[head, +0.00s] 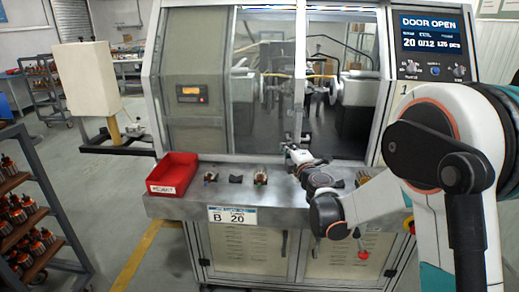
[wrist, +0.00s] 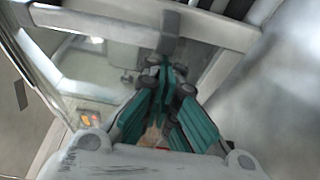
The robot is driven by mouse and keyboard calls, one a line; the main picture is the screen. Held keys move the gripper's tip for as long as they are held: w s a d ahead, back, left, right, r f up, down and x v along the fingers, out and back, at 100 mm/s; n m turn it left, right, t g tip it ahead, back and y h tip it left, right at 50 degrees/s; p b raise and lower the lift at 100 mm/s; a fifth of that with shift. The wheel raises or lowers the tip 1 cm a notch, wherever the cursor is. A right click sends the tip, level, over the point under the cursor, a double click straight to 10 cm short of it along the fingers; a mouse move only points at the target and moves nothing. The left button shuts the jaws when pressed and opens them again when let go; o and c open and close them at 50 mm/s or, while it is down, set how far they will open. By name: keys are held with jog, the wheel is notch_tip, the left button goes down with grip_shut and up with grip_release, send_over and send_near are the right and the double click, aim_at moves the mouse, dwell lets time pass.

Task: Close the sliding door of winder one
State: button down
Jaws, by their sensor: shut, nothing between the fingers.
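Winder one (head: 390,100), marked with a 1, stands ahead in the head view; its screen (head: 430,35) reads DOOR OPEN. Its glazed sliding door (head: 262,85) stands to the left, with an upright frame edge (head: 299,60) near the middle of the front. The opening to the right of that edge shows the winding parts. My gripper (head: 291,150) is low in front of this edge, just above the front ledge. In the wrist view my gripper (wrist: 162,80) is shut and empty, its tips close to a grey block (wrist: 169,34) on the frame. I cannot tell whether they touch.
A red bin (head: 173,174) and several small parts sit on the grey front ledge (head: 235,190). A rack of wound parts (head: 30,220) stands at the left, and a pale box on a stand (head: 85,80) behind it. The floor (head: 115,215) left of the winder is clear.

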jog(key=d, duration=3)
jog(key=shift+b, duration=0.3)
jog(key=shift+d, duration=0.15)
